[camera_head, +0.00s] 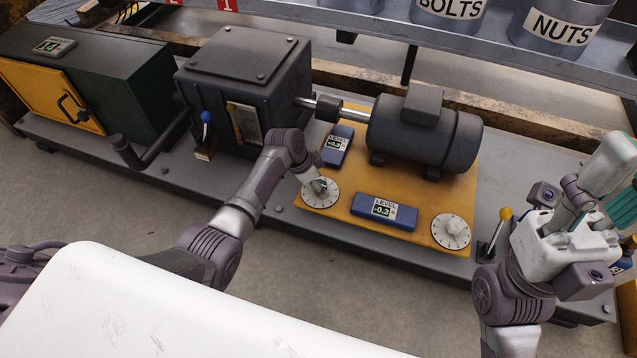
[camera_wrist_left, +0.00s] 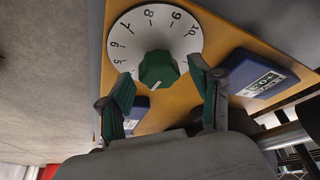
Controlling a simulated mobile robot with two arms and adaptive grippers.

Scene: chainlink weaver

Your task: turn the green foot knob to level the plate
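The green foot knob (camera_wrist_left: 158,70) stands at the centre of a white numbered dial (camera_wrist_left: 155,35) in the left wrist view. In the head view this dial (camera_head: 319,199) is at the front left corner of the orange plate (camera_head: 345,180), its knob mostly hidden by my left gripper (camera_head: 319,186). In the left wrist view my left gripper (camera_wrist_left: 162,78) is open, one finger on each side of the knob, with small gaps showing. One blue level (camera_head: 384,210) reads -0.3; the other (camera_head: 337,145) appears to read +0.3. My right gripper (camera_head: 618,208) is at the right edge, partly cut off.
A grey motor (camera_head: 425,130) sits on the plate, its shaft running to a dark gearbox (camera_head: 245,85). A second dial (camera_head: 452,232) is at the plate's front right. A yellow-knobbed lever (camera_head: 498,232) stands right of it. A shelf with bins (camera_head: 560,28) is behind.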

